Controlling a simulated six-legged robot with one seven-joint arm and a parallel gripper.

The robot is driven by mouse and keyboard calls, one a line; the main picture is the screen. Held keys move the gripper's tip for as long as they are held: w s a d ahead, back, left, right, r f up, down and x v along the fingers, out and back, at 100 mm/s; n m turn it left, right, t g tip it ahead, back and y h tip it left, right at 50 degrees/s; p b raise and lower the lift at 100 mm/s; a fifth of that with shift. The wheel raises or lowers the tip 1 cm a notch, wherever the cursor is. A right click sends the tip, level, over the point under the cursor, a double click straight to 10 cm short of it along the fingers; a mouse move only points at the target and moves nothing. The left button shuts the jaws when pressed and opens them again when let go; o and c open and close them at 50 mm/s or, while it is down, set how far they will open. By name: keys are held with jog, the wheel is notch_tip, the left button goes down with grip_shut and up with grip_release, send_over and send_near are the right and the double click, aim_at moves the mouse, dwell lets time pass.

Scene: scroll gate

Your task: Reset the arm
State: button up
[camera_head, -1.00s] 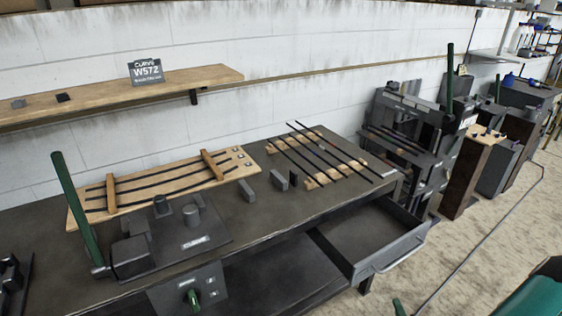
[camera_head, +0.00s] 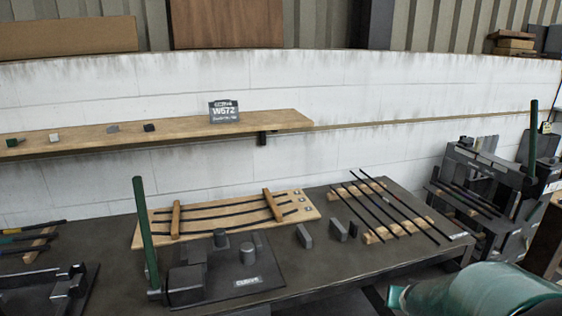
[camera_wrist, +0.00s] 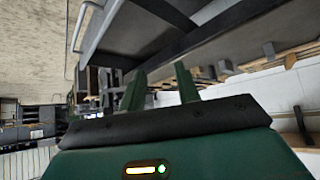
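My gripper (camera_wrist: 160,77) shows in the wrist view as two green fingers standing apart, with nothing between them. In the head view a green rounded part of my arm (camera_head: 480,296) fills the lower right corner; the fingers cannot be made out there. The wrist view is turned on its side, and the dark bench (camera_wrist: 150,35) lies beyond the fingers, apart from them.
The dark workbench (camera_head: 330,262) carries a bending jig with a green lever (camera_head: 146,232), a wooden board with curved rods (camera_head: 225,214), straight rods on wooden blocks (camera_head: 395,210) and small grey blocks. A shelf (camera_head: 170,130) runs along the white wall. Another machine (camera_head: 485,180) stands right.

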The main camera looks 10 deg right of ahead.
jog(key=s+a+r+n+y, duration=0.1)
jog(key=s+a+r, duration=0.3)
jog(key=a, duration=0.4)
jog(key=s+a+r+n+g+y, duration=0.1)
jog(key=s+a+r+n+y, duration=0.1)
jog(key=a, duration=0.6)
jog(key=s+a+r+n+y, duration=0.1)
jog(key=s+a+r+n, duration=0.2)
jog(key=s+a+r, duration=0.3)
jog(key=a+r, duration=0.1)
jog(key=a, duration=0.2)
jog(key=shift+g+y, duration=0.3)
jog(key=shift+d, duration=0.2)
